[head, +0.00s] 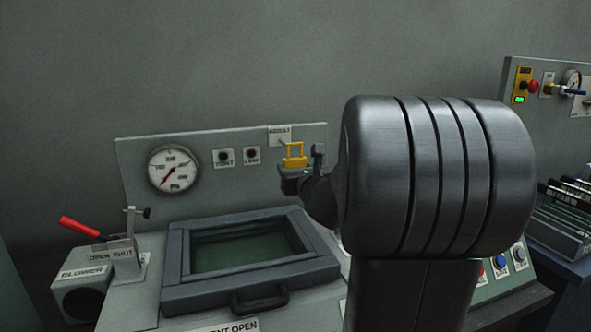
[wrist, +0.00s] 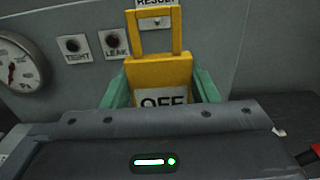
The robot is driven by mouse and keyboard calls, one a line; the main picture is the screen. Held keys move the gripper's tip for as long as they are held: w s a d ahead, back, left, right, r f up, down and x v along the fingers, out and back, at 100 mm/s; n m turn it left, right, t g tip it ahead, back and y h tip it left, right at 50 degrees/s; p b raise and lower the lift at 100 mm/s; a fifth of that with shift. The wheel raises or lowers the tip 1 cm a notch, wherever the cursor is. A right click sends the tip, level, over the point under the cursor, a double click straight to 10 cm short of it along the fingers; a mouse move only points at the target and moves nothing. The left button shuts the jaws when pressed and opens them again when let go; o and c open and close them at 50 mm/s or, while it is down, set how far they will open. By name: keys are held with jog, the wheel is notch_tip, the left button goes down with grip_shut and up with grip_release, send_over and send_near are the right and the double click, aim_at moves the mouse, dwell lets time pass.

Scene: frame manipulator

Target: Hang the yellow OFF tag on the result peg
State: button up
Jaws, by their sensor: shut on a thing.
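The yellow OFF tag (head: 294,161) is upright in the head view, its square loop on top and its body in my gripper (head: 297,173). In the wrist view the tag (wrist: 158,72) sits between the two green fingers of my gripper (wrist: 160,88), which is shut on it. The RESULT plate (head: 279,136) is on the grey back panel, just above and left of the loop in the head view. In the wrist view the small result peg (wrist: 155,21) shows through the loop opening. The gap in depth between loop and peg cannot be told.
The panel also carries a round gauge (head: 174,168) and the TIGHT (head: 224,157) and LEAK (head: 251,155) lamps, left of the tag. Below stands a framed chamber window (head: 245,258). A red-handled lever (head: 80,229) is at the left. My arm hides much of the right side.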

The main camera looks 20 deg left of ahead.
aim_at(282, 127)
jog(key=shift+f+p+x, duration=0.15)
jog(key=shift+p+x, duration=0.2)
jog(key=shift+x, duration=2.2)
jog(key=shift+f+p+x, duration=0.15)
jog(key=shift+p+x, duration=0.2)
jog(key=shift+x, duration=2.2)
jog(key=shift+w+a+f+b, duration=0.45)
jog(key=shift+f+b, duration=0.1)
jog(key=shift+b, duration=0.1)
jog(key=o, duration=1)
jog(key=shift+o, duration=0.2)
jog(key=shift+r, duration=0.1)
notch_tip(282, 127, up, 10)
jog(key=p, duration=0.5)
